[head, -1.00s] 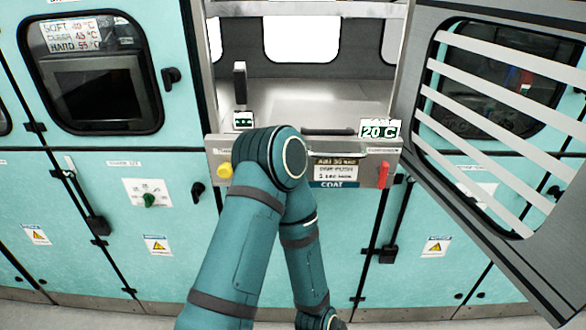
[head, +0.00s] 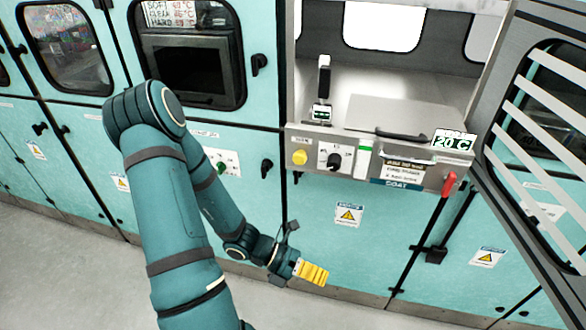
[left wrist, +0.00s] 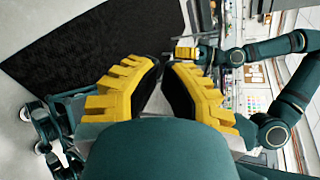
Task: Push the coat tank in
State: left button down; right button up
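The coat tank's steel front panel (head: 375,160), labelled COAT, is in the right half of the head view below an open bay. It stands out a little from the teal cabinet face. It bears a yellow button, a black dial, a black handle (head: 402,136) and a red lever. My left gripper (head: 312,272) is below and left of the panel, low before the lower cabinet doors and apart from them. In the left wrist view its yellow fingers (left wrist: 163,70) nearly meet at the tips, with nothing seen between. My right gripper (left wrist: 187,54) shows small there; its state is unclear.
The slatted steel door (head: 540,130) stands open at the right, close beside the panel. A black post (head: 324,78) rises at the bay's left. A screen window (head: 190,70) is further left. Bare floor (head: 60,270) lies in front. The left wrist view shows a dark mat (left wrist: 90,50).

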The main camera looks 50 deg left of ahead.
pick_arm(q)
jog(key=a+r+n+t+y+p, duration=0.1)
jog(key=a+r+n+t+y, duration=0.2)
jog(key=a+r+n+t, duration=0.45)
jog(key=n+t+y, duration=0.3)
jog(key=n+y, duration=0.2)
jog(key=n, duration=0.2)
send_near(311, 170)
jog(key=w+d, duration=0.3)
jog(key=d, duration=0.1)
jog(key=shift+w+a, duration=1)
jog(key=shift+w, duration=0.05)
jog(key=shift+w+a, duration=0.35)
jog(key=shift+w, duration=0.2)
